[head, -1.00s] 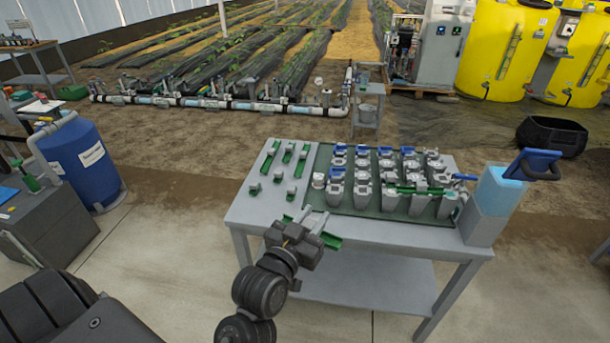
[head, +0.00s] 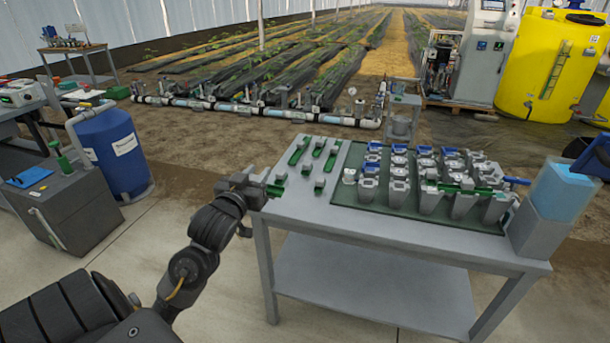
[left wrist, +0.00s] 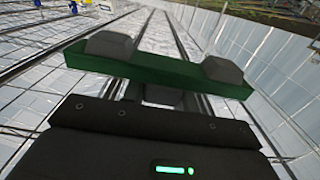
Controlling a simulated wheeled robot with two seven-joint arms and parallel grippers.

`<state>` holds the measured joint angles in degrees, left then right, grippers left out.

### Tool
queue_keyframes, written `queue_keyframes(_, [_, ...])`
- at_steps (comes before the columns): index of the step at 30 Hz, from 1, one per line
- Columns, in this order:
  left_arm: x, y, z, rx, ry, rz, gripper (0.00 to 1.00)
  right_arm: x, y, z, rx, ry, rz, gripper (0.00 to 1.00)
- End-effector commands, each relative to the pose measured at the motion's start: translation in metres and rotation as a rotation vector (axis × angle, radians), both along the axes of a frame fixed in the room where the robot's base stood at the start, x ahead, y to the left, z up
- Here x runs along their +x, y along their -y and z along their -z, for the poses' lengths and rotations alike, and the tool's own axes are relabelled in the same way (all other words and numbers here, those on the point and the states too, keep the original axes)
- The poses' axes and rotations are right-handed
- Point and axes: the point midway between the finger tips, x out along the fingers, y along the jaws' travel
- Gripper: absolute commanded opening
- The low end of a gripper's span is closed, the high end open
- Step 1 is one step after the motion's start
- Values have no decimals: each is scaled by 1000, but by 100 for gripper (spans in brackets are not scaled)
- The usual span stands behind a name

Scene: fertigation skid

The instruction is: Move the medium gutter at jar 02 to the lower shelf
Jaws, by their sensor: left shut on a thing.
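My left gripper (head: 262,190) is shut on a green gutter (head: 275,190) by the table's left edge. In the left wrist view the same gutter (left wrist: 150,68) lies crosswise at the two dark fingertips (left wrist: 166,58). I cannot tell its size class. The lower shelf (head: 370,285) is a bare grey board under the table. Grey jars, several with blue tops, stand in rows on a green mat (head: 350,215); I cannot read which is jar 02. Another green gutter (head: 455,188) lies across jars at the right.
Several small green and grey parts (head: 318,152) lie on the tabletop's left part. A light-blue-topped container (head: 560,195) stands at the right end. The table's front legs (head: 268,275) flank the shelf opening. A blue barrel (head: 112,150) stands at the left.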

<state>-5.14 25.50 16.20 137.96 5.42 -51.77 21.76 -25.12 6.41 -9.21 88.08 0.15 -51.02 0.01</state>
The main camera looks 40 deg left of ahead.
Motion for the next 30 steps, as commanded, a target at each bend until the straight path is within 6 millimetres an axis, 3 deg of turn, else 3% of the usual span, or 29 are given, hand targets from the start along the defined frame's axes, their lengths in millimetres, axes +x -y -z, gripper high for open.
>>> queue_keyframes(5, [29,-2,14,-4,0,0,5,7,-4,-11,6,10,2,49])
queue_keyframes(12, [92,-7,42,-2,0,1,5,19,-10,-35,15,25,6,49])
queue_keyframes(15, [107,-9,65,-2,-3,0,5,22,-10,-42,16,30,7,49])
queue_keyframes(21, [128,-11,89,0,-1,1,5,25,-10,-55,15,35,9,49])
queue_keyframes(30, [135,-11,96,0,-1,1,5,26,-11,-58,16,37,9,49])
